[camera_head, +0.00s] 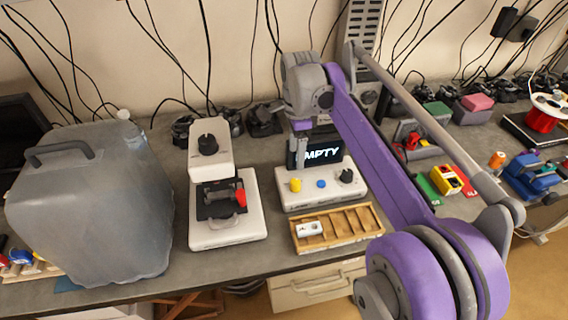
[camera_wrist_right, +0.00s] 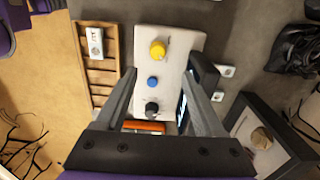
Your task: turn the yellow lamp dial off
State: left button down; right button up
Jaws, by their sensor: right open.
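The yellow dial (camera_head: 295,184) is a round knob at the left end of a white control box (camera_head: 330,197). A small blue button (camera_head: 321,184) and a black knob (camera_head: 346,176) sit to its right. My right gripper (camera_head: 299,163) hangs over the box, above and behind the yellow dial, pointing down. In the right wrist view the yellow dial (camera_wrist_right: 158,49) lies beyond the open fingertips (camera_wrist_right: 160,76), with clear space around it. The jaws are empty and apart from it. The dial's pointer mark is too small to read. My left gripper is out of view.
A dark screen reading "EMPTY" (camera_head: 318,152) stands behind the box, close to my gripper. A wooden divided tray (camera_head: 338,237) lies in front. A white device with a black knob (camera_head: 208,145) and a large grey canister (camera_head: 92,215) stand left.

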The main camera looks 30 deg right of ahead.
aim_at(295, 181)
jog(key=f, duration=1)
jog(key=shift+s+a+f+b, duration=0.1)
jog(key=shift+s+f+b, duration=0.1)
jog(key=shift+b, duration=0.15)
grip_shut()
